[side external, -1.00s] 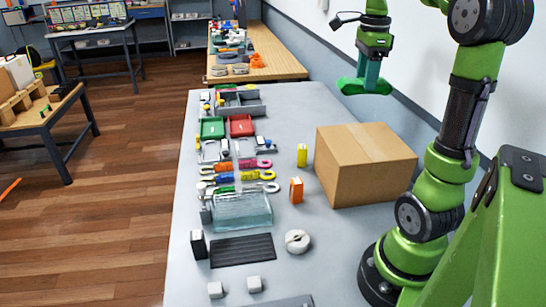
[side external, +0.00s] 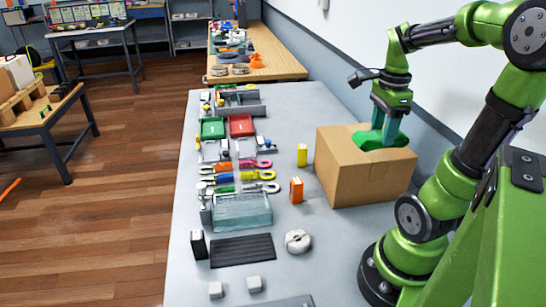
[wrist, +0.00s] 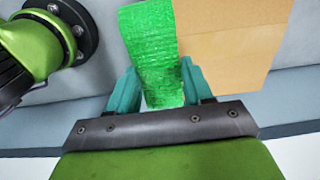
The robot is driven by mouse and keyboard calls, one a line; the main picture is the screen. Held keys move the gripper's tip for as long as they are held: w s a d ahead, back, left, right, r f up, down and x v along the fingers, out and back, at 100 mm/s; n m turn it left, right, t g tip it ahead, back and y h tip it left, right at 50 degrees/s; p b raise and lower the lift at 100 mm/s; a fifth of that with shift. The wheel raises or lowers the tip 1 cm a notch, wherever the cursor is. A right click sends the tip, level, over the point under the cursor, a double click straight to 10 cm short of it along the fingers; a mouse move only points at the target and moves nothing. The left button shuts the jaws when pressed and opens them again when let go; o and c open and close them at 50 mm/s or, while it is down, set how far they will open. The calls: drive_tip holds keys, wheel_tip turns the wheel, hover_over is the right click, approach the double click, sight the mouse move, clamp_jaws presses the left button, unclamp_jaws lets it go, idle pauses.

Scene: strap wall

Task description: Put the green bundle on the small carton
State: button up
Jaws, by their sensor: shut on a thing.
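The green bundle (side external: 365,139) is a flat, soft-looking green thing. My gripper (side external: 384,134) is shut on it, and in the wrist view the bundle (wrist: 152,50) lies between my two teal fingers (wrist: 158,78). The brown cardboard carton (side external: 350,170) stands on the table.
A white roll (side external: 298,241) lies in front. Trays and coloured tools line the table's left side. The wall is close behind the carton.

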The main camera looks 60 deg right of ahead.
drive_tip(key=w+d, duration=0.1)
drive_tip(key=d, duration=0.1)
drive_tip(key=w+d, duration=0.4)
drive_tip(key=d, duration=0.1)
drive_tip(key=shift+w+f, duration=0.1)
drive_tip(key=shift+f, duration=0.3)
drive_tip(key=shift+w+d+f, duration=0.1)
drive_tip(key=shift+d+f, duration=0.05)
drive_tip(key=shift+f, duration=0.75)
drive_tip(key=shift+w+d+f, duration=0.1)
drive_tip(key=shift+d+f, duration=0.05)
drive_tip(key=shift+f, duration=0.7)
drive_tip(key=shift+f, duration=0.1)
drive_tip(key=o, duration=1.1)
drive_tip(key=shift+f, duration=0.1)
